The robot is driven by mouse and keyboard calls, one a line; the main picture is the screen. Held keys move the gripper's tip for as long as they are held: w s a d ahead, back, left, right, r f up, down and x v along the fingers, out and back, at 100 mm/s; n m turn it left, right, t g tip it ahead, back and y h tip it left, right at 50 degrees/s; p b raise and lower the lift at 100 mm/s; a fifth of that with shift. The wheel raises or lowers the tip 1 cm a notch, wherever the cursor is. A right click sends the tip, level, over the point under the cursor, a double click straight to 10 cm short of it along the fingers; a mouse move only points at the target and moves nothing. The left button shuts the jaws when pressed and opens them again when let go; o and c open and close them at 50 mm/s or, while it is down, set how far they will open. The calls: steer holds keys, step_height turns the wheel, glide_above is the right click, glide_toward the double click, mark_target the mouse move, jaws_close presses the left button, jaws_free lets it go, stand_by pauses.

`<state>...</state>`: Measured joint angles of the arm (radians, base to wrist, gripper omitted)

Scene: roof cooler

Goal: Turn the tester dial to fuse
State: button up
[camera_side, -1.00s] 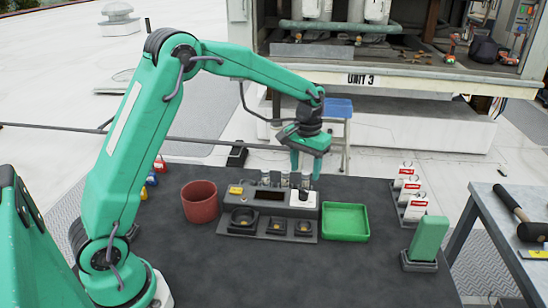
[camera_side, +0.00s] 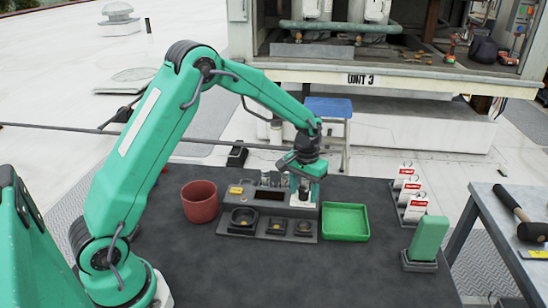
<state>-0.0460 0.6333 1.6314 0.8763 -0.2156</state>
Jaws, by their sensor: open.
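The tester (camera_side: 270,226) is a dark grey unit on the dark mat, with a small display (camera_side: 269,194) and several round sockets along its front. Its white dial (camera_side: 301,200) sits at the right end of the raised back part and is mostly hidden behind my gripper. My gripper (camera_side: 304,192) points down, directly over the dial, with its open fingers on either side of it. I cannot tell whether the fingers touch the dial. The dial's pointer and markings are too small to read.
A red cup (camera_side: 199,203) stands left of the tester and a green tray (camera_side: 345,222) lies close on its right. A green block in a dark stand (camera_side: 419,243) and white-and-red boxes (camera_side: 409,195) are farther right. The front of the mat is clear.

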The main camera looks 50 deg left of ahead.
steer(key=c, duration=1)
steer(key=shift+m, duration=0.4)
steer(key=m, duration=0.3)
steer(key=shift+m, duration=1.9)
steer(key=o, duration=1)
